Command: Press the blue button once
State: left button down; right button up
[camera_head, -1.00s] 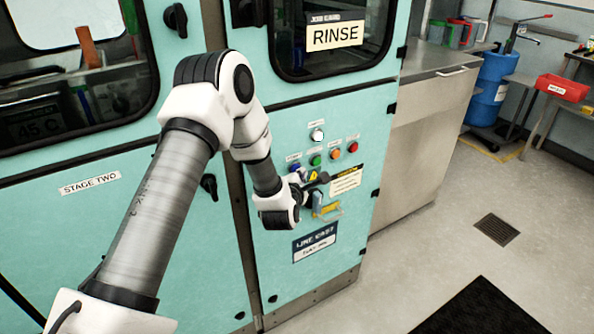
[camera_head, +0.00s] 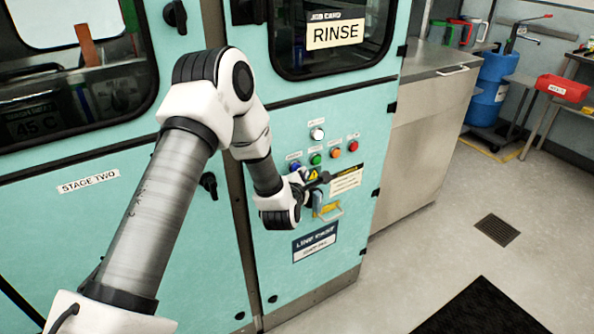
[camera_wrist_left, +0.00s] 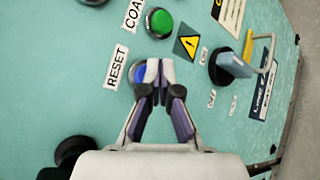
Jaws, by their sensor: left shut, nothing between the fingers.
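The blue button (camera_head: 295,167) is at the left end of a row of coloured buttons on the teal panel. In the left wrist view the blue button (camera_wrist_left: 140,74) is beside a RESET label, partly hidden behind my fingertips. My left gripper (camera_wrist_left: 158,72) is shut and empty, its tips overlapping the button's right side in that view. I cannot tell whether they touch it. In the head view my left gripper (camera_head: 301,180) is small and close to the panel, just below the button. My right gripper is not in view.
A green button (camera_head: 316,158), orange button (camera_head: 335,153) and red button (camera_head: 352,146) continue the row; a white button (camera_head: 317,134) is above. A switch with a grey handle (camera_wrist_left: 233,62) and a yellow bar (camera_wrist_left: 266,52) are nearby. Open floor lies to the right.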

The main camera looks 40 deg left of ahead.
pick_arm(q)
jog(key=shift+s+d, duration=0.15)
jog(key=shift+d, duration=0.2)
jog(key=d, duration=0.1)
jog(key=s+d+b, duration=0.1)
jog(key=d, duration=0.1)
jog(key=s+d+b, duration=0.1)
jog(key=shift+d, duration=0.35)
jog(key=shift+f, duration=0.1)
dwell(0.6)
